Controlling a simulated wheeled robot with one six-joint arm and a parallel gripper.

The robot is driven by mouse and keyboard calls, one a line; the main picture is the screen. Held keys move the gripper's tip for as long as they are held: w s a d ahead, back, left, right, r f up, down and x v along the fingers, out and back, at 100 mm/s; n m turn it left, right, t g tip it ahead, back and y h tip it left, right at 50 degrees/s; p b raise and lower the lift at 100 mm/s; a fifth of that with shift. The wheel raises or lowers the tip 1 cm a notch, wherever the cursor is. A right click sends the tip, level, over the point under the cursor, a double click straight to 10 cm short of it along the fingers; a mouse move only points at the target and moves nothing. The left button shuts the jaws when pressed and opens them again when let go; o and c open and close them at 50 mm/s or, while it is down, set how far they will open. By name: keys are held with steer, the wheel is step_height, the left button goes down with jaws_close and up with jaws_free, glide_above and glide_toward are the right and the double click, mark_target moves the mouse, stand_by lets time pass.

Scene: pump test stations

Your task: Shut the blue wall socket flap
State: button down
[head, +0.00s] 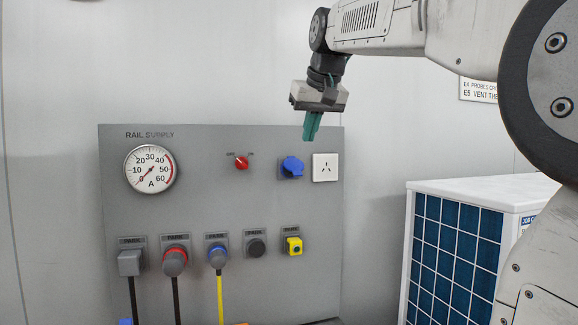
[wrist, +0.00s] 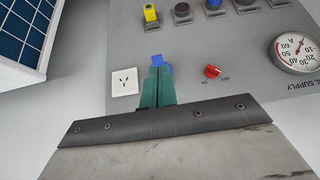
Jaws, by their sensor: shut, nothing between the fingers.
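The blue wall socket (head: 291,167) is on the upper right of the grey panel, just left of a white socket plate. Its blue flap looks round and stands out from the panel; I cannot tell how far it is open. My gripper (head: 311,136) is shut and empty, its green fingers pointing down, above and slightly right of the blue socket in the head view. In the wrist view the green fingers (wrist: 157,80) point at the blue socket (wrist: 158,60) and hide most of it. I see no clear contact.
The white socket plate (head: 325,167) is right of the blue one, a red rotary switch (head: 241,163) left, and a gauge (head: 151,169) farther left. Several parked plugs line the panel below, including a yellow one (head: 293,246). A white cabinet with blue grid (head: 455,250) stands right.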

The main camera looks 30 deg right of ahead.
step_height(320, 180, up, 2)
steer(key=w+d, duration=0.1)
steer(key=d, duration=0.1)
glide_toward(300, 174)
steer(key=shift+t, duration=0.3)
steer(key=x, duration=0.7)
steer(key=shift+s+a, duration=0.1)
steer(key=shift+f, duration=0.15)
